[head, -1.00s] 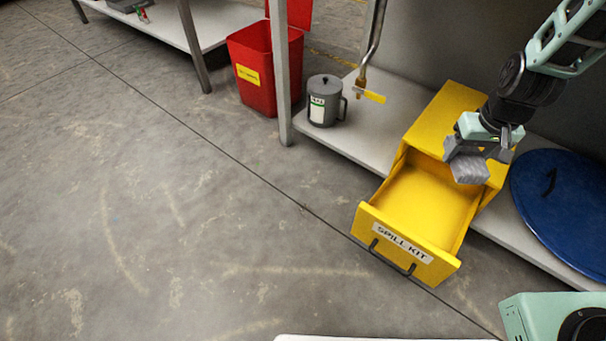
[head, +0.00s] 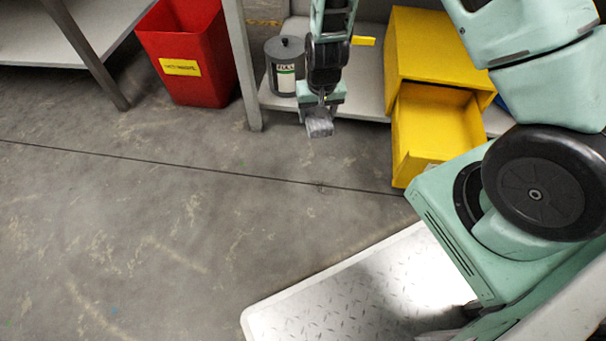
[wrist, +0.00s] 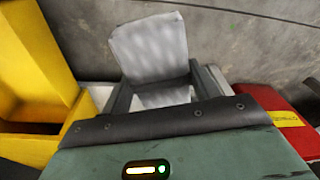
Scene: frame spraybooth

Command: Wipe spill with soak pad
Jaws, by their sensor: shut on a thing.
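The grey soak pad (head: 319,127) is held at the end of my arm in the head view, in front of the shelf. My gripper (head: 320,112) is shut on it. In the wrist view the pad (wrist: 150,50) stands out pale and flat between the two dark fingers of my gripper (wrist: 160,92). The yellow spill kit drawer (head: 440,130) is open and looks empty in the part that shows; my arm hides some of it. I cannot make out a spill on the floor.
A red bin (head: 192,65) stands left of the shelf leg (head: 240,65). A grey lidded can (head: 284,68) and a yellow-handled valve (head: 363,41) are close behind my gripper. The concrete floor (head: 150,210) at left and centre is clear.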

